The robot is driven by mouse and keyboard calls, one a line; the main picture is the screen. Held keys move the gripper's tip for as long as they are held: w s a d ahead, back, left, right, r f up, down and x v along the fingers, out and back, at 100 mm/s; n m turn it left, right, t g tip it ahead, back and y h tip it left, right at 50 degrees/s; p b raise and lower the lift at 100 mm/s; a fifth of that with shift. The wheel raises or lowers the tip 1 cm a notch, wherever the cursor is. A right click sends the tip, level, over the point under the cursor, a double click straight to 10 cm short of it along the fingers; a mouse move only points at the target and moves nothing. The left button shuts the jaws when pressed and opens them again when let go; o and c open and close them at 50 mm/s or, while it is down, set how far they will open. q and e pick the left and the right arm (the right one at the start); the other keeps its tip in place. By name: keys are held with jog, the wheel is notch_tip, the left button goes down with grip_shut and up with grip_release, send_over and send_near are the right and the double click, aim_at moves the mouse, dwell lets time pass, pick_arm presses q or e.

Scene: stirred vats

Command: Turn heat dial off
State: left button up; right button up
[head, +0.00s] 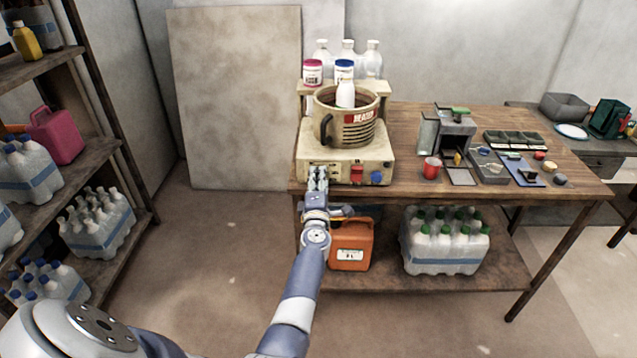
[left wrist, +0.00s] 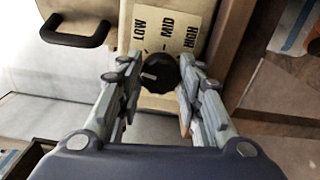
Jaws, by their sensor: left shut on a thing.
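The black heat dial (left wrist: 158,70) sits on the front of the cream heater unit (head: 370,155). A plate (left wrist: 168,25) marked LOW, MID and HIGH is beside it. My left gripper (head: 317,172) is at the front left of the unit and hides the dial in the head view. In the left wrist view its fingers lie on both sides of the dial, shut on it. A short pale mark shows on the dial; its exact setting is hard to tell. My right gripper is not in view.
A vat (head: 361,130) with a black handle stands on the unit. A red knob (head: 357,174) and a blue knob (head: 377,177) are to the right on its front. An orange jug (head: 351,245) is on the shelf below.

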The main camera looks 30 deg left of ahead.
pick_arm(q)
jog(key=shift+n, duration=0.8)
jog(key=o, duration=0.8)
jog(key=shift+c, duration=0.2)
